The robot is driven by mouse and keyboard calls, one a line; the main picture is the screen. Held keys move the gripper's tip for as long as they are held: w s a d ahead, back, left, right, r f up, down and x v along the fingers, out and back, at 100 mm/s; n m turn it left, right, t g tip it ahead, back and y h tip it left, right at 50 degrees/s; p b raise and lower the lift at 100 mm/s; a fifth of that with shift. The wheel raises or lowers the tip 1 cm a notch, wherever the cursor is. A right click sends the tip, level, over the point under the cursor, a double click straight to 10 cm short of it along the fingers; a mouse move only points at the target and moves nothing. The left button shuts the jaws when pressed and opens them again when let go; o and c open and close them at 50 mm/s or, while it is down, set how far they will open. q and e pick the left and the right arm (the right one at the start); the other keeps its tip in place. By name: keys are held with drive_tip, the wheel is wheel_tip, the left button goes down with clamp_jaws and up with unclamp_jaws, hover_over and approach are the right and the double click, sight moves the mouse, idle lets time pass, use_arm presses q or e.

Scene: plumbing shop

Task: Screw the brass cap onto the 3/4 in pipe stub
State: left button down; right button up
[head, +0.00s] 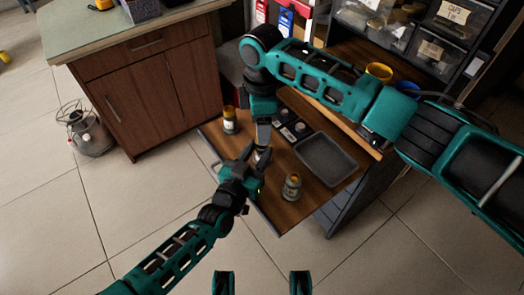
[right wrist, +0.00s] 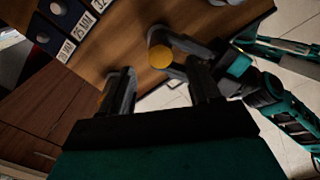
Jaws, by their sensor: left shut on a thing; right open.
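My left gripper (head: 248,170) is shut at the front of the wooden worktop, around what appears to be the pipe stub. In the right wrist view, a round, brass-yellow top (right wrist: 160,57) shows between its grey fingers; it looks like the brass cap, but I cannot tell whether it is seated or threaded. In the head view the grippers mostly hide this. My right gripper (right wrist: 162,88) is open and points down over the same spot. Its fingers stand apart with the yellow top beyond the gap between them, and nothing is held.
A grey tray (head: 327,159) lies to the right. A dark holder with size labels (right wrist: 62,22) sits behind. Bins (head: 436,50) fill the shelf above.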

use_arm(q)
drive_tip(key=shift+r, duration=0.1)
use_arm(e)
drive_tip(key=shift+r, duration=0.45)
drive_tip(key=shift+c, duration=0.4)
drive_tip(key=m, duration=0.1)
drive_tip(key=a+r+m, duration=0.1)
drive_tip(key=shift+r+m, duration=0.1)
drive_tip(key=shift+m, duration=0.3)
drive_tip(key=shift+a+r+m, duration=0.15)
drive_tip(key=shift+r+m, duration=0.25)
drive_tip(key=shift+m, duration=0.6)
drive_tip(key=m, duration=0.1)
drive_tip(key=r+m, duration=0.1)
drive_tip(key=m, duration=0.1)
drive_tip(key=shift+m, duration=0.3)
drive_tip(key=m, duration=0.1)
drive_tip(key=d+m, duration=0.1)
drive_tip(key=m, duration=0.1)
drive_tip(key=shift+d+r+m, duration=0.15)
drive_tip(key=shift+r+m, duration=0.05)
drive_tip(key=shift+m, duration=0.1)
